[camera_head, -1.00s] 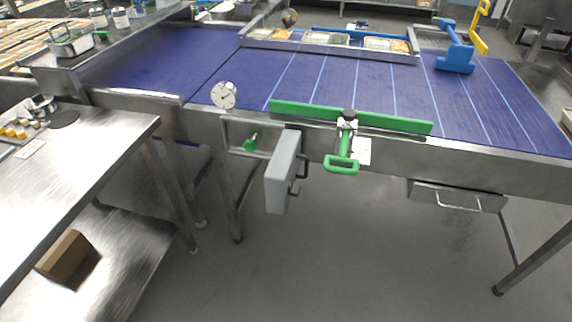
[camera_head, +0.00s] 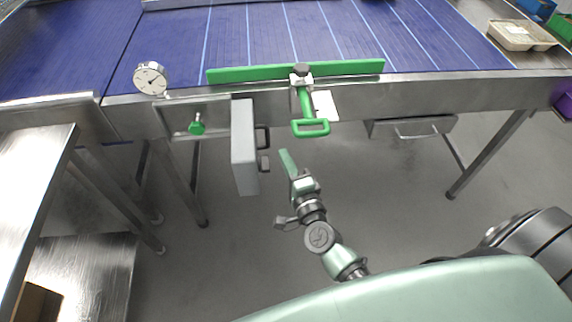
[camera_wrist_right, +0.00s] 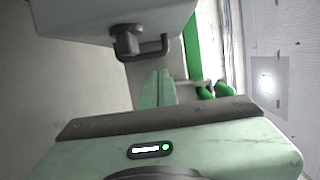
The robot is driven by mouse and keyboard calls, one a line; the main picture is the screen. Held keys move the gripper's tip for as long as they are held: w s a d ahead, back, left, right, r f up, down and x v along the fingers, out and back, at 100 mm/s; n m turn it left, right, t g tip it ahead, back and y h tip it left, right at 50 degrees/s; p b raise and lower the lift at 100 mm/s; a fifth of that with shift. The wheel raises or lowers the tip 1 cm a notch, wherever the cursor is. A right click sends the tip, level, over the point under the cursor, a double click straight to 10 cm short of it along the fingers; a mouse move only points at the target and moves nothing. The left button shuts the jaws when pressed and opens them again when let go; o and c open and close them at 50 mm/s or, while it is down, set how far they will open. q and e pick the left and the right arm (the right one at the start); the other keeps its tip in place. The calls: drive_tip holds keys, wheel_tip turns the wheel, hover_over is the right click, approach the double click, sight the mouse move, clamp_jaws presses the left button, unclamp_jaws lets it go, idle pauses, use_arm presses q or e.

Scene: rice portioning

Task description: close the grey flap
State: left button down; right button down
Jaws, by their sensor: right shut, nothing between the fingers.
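The grey flap (camera_head: 243,160) stands swung open, jutting out from the conveyor's front side at the right edge of a box-like opening (camera_head: 180,108). Two dark fittings, a handle (camera_head: 264,138) and a smaller catch, sit on its right face. In the right wrist view the flap (camera_wrist_right: 85,15) fills the top left, with its handle (camera_wrist_right: 160,48) close beyond the fingers. My right gripper (camera_head: 284,154) is shut and empty, just right of the flap, with a small gap seeming to remain. Its pale green fingers show in the wrist view (camera_wrist_right: 160,75). My left gripper is not in view.
A green knob (camera_head: 197,127) is in the opening. A green lever handle (camera_head: 311,128) hangs above right of my gripper, below a green bar (camera_head: 345,67). A round gauge (camera_head: 150,78) is upper left. A steel drawer (camera_head: 410,127) is at right. The floor below is clear.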

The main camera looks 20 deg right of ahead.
sight(253, 146)
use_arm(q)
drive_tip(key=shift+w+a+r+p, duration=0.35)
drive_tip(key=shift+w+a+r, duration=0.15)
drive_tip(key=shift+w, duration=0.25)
use_arm(e)
drive_tip(key=w+a, duration=0.3)
drive_tip(key=w, duration=0.3)
drive_tip(key=shift+a, duration=0.4)
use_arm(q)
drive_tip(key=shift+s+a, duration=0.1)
use_arm(e)
drive_tip(key=shift+f, duration=0.1)
